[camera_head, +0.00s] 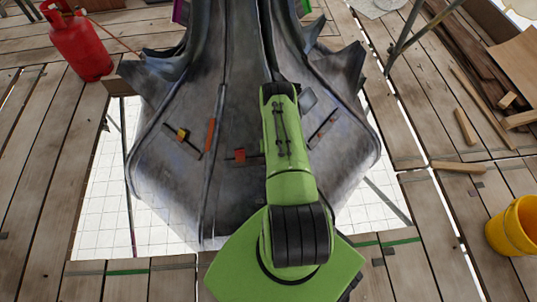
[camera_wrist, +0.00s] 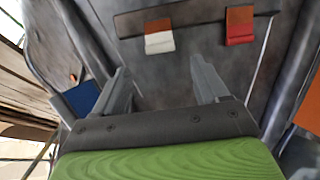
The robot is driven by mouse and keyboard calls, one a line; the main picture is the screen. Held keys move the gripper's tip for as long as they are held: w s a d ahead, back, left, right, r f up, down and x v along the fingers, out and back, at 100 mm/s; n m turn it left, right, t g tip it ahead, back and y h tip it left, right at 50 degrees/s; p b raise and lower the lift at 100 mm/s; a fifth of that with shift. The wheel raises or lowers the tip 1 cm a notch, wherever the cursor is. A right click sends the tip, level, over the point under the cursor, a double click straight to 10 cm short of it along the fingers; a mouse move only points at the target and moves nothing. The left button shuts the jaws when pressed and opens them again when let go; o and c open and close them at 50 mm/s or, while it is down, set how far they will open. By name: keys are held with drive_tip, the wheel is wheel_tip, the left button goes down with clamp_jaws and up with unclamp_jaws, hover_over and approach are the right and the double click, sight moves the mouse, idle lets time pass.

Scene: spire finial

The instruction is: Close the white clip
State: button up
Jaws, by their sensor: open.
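The white clip (camera_wrist: 159,42) shows in the wrist view on a dark strip (camera_wrist: 190,18) fixed to the grey metal surface. Its lower part is white and its upper part is orange-brown. A clip with a red lower part (camera_wrist: 240,33) sits on the same strip to its right. My gripper (camera_wrist: 163,74) is open and empty, with its two fingers apart and the white clip beyond the gap between them. I see no contact with the clip. In the head view my arm hides the gripper, and I cannot make out the white clip.
The dark finial (camera_head: 235,190) bears other strips, a yellow-and-red clip (camera_head: 182,135), a red clip (camera_head: 240,155) and an orange bar (camera_head: 210,134). Its lobes project sideways. Plank decking surrounds it, with a red gas cylinder (camera_head: 80,45) at left and a yellow bucket (camera_head: 512,228) at right.

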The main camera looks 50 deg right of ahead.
drive_tip(key=b+x, duration=0.4)
drive_tip(key=x, duration=0.6)
drive_tip(key=shift+r, duration=0.1)
drive_tip(key=c, duration=1.1)
drive_tip(key=shift+o, duration=0.2)
drive_tip(key=shift+w+d+f+g+y, duration=0.25)
drive_tip(key=shift+w+d+g+y, duration=0.3)
drive_tip(key=shift+g, duration=0.25)
drive_tip(key=shift+s+a+g+y, duration=0.1)
drive_tip(key=shift+g+y, duration=0.2)
drive_tip(key=shift+y, duration=0.05)
drive_tip(key=o, duration=1.1)
drive_tip(key=shift+c, duration=0.2)
